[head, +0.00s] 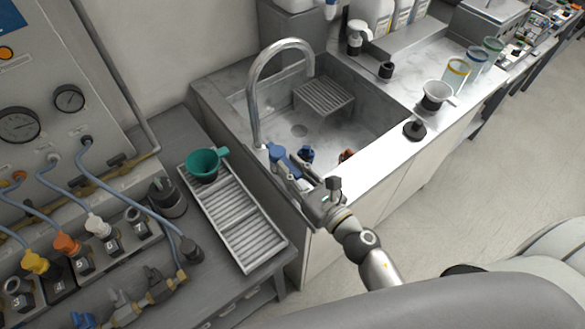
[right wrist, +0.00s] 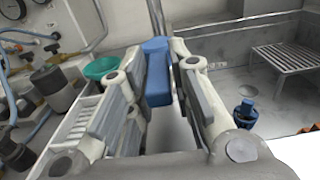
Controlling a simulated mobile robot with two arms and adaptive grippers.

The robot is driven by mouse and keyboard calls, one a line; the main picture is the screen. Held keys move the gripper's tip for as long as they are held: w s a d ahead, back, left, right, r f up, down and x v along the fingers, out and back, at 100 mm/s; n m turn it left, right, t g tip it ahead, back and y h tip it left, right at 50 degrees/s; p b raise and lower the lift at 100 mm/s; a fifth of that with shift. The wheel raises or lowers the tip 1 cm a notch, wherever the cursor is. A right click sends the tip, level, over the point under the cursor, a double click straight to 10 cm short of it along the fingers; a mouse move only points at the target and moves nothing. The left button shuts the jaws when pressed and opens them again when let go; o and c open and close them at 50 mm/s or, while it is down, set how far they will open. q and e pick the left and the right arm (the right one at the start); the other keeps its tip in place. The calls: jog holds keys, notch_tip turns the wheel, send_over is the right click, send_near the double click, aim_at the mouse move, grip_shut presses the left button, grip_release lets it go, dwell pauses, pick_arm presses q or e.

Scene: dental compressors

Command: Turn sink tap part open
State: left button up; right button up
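The sink tap has a tall curved silver spout (head: 283,48) rising at the left corner of the sink (head: 375,118). A blue tap lever (head: 277,153) sits low beside the spout's base. My right gripper (head: 289,172) reaches it from the front right. In the right wrist view the blue lever (right wrist: 158,75) stands between the two fingertips (right wrist: 157,62) and fills the narrow gap between them. The fingers look shut on it. They hide part of the lever and the tap base. My left gripper is not in view.
A slatted tray (head: 240,222) with a green cup (head: 203,164) lies left of my right gripper. A dark blue knob-like object (head: 306,154) and a slatted rack (head: 324,97) are in the sink. A black-based object (head: 414,130) stands on the right counter.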

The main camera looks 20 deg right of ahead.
grip_shut()
jog(key=shift+d+n+y, duration=0.1)
jog(key=shift+n+y, duration=0.2)
jog(key=shift+y, duration=0.1)
jog(key=shift+w+d+f+n+g+y+b, duration=0.1)
jog(key=shift+w+d+n+g+y+b, duration=0.1)
jog(key=shift+n+g+y+b, duration=0.25)
jog(key=shift+w+d+f+n+g+y+b, duration=0.1)
jog(key=shift+d+n+g+y+b, duration=0.2)
jog(key=shift+y, duration=0.25)
jog(key=shift+w+d+r+n+g+y+b, duration=0.1)
jog(key=shift+w+d+n+g+y+b, duration=0.25)
jog(key=shift+n+g+y+b, duration=1.15)
jog(key=shift+w+d+n+g+y+b, duration=0.35)
jog(key=shift+n+g+y+b, duration=0.35)
jog(key=shift+b, duration=1.5)
jog(key=shift+w+d+r+n+g+y+b, duration=0.1)
jog(key=shift+w+d+n+g+y+b, duration=0.2)
jog(key=shift+n+g+y+b, duration=1.2)
jog(key=shift+m+h+b, duration=0.3)
jog(key=shift+m+b, duration=0.05)
jog(key=shift+m, duration=0.2)
jog(key=o, duration=0.6)
grip_release()
jog(key=shift+c, duration=0.2)
